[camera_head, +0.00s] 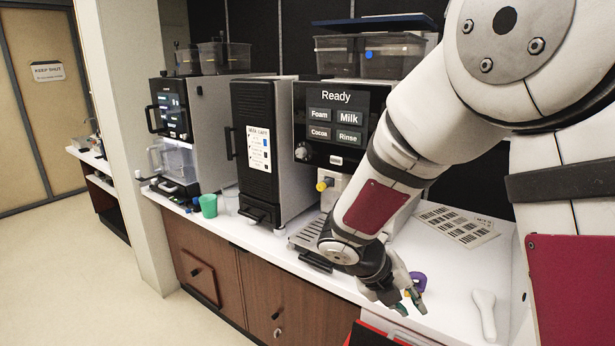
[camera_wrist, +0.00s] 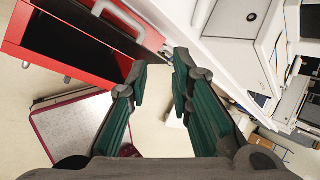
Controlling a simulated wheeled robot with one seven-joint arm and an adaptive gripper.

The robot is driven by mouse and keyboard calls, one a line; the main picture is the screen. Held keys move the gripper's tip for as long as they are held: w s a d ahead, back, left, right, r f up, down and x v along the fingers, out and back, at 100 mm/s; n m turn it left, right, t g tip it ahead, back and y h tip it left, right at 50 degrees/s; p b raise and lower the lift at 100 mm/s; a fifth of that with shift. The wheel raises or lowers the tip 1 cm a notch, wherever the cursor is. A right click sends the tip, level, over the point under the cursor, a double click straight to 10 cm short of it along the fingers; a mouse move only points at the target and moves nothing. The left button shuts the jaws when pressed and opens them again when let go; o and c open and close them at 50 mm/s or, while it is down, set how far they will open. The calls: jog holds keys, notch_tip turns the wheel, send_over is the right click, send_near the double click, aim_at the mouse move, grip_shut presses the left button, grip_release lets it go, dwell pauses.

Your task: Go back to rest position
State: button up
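My gripper (camera_head: 405,302) hangs low over the front edge of the white counter (camera_head: 455,262), at the end of my bent arm. In the wrist view its two dark green fingers (camera_wrist: 160,72) stand apart with nothing between them. The gripper is open and empty. A small purple object (camera_head: 418,282) shows right beside the fingers in the head view; I cannot tell whether they touch it.
A coffee machine (camera_head: 338,118) reading "Ready" stands behind my arm. A black-fronted unit (camera_head: 255,140), a green cup (camera_head: 208,206), a code sheet (camera_head: 456,225) and a white spoon-like object (camera_head: 485,312) share the counter. A red cabinet (camera_wrist: 60,45) stands close below. Floor at left is clear.

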jog(key=s+d+r+m+y, duration=0.3)
jog(key=s+r+m, duration=0.95)
jog(key=m, duration=0.75)
jog(key=s+a+r+m+t+y, duration=0.1)
jog(key=s+a+m+y, duration=0.1)
jog(key=s+m, duration=0.3)
jog(key=s+a+r+m+t+y, duration=0.1)
jog(key=s+m, duration=0.4)
jog(key=m, duration=0.6)
jog(key=shift+s+a+r+y, duration=0.35)
jog(key=shift+a+r+y, duration=0.2)
jog(key=shift+r+y, duration=0.15)
